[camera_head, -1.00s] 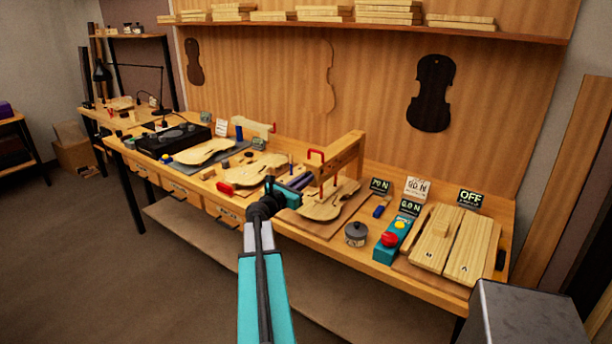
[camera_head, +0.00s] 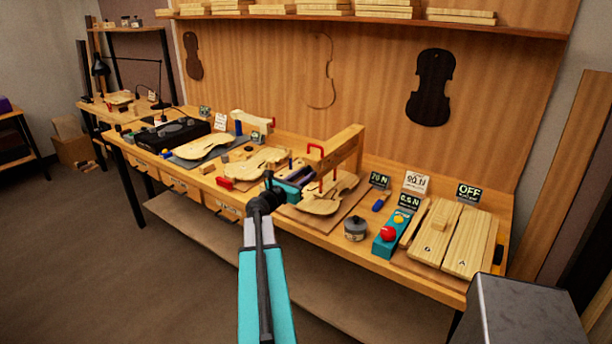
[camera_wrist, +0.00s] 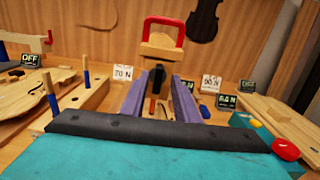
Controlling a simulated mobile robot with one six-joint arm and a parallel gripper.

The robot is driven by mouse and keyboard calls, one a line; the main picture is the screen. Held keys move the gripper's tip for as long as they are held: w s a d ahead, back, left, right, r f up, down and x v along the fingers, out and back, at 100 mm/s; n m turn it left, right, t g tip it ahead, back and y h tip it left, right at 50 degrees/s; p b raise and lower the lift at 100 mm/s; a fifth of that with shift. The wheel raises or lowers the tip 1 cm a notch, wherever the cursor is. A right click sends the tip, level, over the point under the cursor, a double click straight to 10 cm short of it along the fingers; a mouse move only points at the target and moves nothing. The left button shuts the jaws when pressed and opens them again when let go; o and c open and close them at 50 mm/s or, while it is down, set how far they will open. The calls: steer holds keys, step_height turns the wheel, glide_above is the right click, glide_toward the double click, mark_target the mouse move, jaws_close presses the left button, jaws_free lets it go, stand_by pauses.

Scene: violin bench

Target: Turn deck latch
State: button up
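My gripper (camera_head: 294,180) reaches over the bench from the front, just left of the wooden clamp arm (camera_head: 343,152). In the wrist view its two purple-grey fingers (camera_wrist: 160,92) stand apart, with a dark upright part (camera_wrist: 157,78) seen between or beyond them; I cannot tell whether they touch it. A red handle (camera_head: 316,151) tops the clamp post; it also shows in the wrist view (camera_wrist: 164,31). A black deck-like box (camera_head: 172,135) with a round top sits further left. No part is clearly identifiable as the deck latch.
Violin plates (camera_head: 322,199) lie along the bench. A teal box with a red button (camera_head: 388,233), a dark jar (camera_head: 355,228) and wooden boards (camera_head: 466,243) stand at the right. The floor in front is clear.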

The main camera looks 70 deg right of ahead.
steer(key=shift+w+a, duration=0.3)
steer(key=shift+a, duration=0.35)
steer(key=b+v, duration=0.3)
steer(key=v, duration=0.9)
steer(key=shift+a, duration=0.25)
